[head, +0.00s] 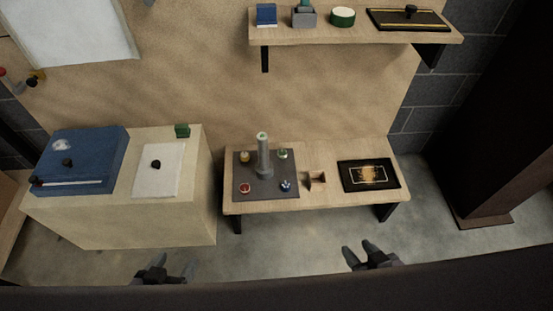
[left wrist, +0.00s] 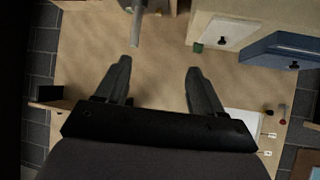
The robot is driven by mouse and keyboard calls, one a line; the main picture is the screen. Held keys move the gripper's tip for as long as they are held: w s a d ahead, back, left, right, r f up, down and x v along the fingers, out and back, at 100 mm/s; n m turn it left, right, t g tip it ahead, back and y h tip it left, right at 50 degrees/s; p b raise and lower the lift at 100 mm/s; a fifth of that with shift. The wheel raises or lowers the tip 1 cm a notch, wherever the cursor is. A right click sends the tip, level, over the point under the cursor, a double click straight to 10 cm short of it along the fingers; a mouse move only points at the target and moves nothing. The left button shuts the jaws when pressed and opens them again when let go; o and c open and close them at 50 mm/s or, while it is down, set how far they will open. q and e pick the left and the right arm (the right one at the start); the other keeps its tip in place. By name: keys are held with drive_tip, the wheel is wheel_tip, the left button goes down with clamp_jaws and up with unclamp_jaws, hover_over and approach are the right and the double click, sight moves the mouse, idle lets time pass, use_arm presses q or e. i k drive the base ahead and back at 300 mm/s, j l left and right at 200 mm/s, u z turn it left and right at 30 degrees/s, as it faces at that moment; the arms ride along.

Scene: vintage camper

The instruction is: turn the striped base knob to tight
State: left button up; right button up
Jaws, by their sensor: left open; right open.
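A dark square base plate (head: 250,190) lies on the low wooden bench, with a grey upright post (head: 264,155) standing near its middle. Small knobs sit near its corners: a yellowish one (head: 244,156), a green and pale one (head: 282,153), a red one (head: 245,188) and a blue and white one (head: 286,185). They are too small to tell which is striped. My left gripper (head: 174,264) is open and empty, in front of the bench to the left; its two fingers (left wrist: 160,68) are spread in the left wrist view. My right gripper (head: 359,250) is open and empty, in front of the bench to the right.
A wooden cabinet (head: 170,225) stands left, bearing a blue box (head: 85,155) and white panel (head: 158,175). A loaded shelf (head: 350,36) hangs above. A dark column (head: 490,120) stands right.

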sight(282, 154)
drive_tip(key=i+l+z, duration=0.3)
drive_tip(key=i+l, duration=0.25)
drive_tip(key=l, duration=0.2)
drive_tip(key=i+l+z, duration=0.3)
drive_tip(key=i+l, duration=0.3)
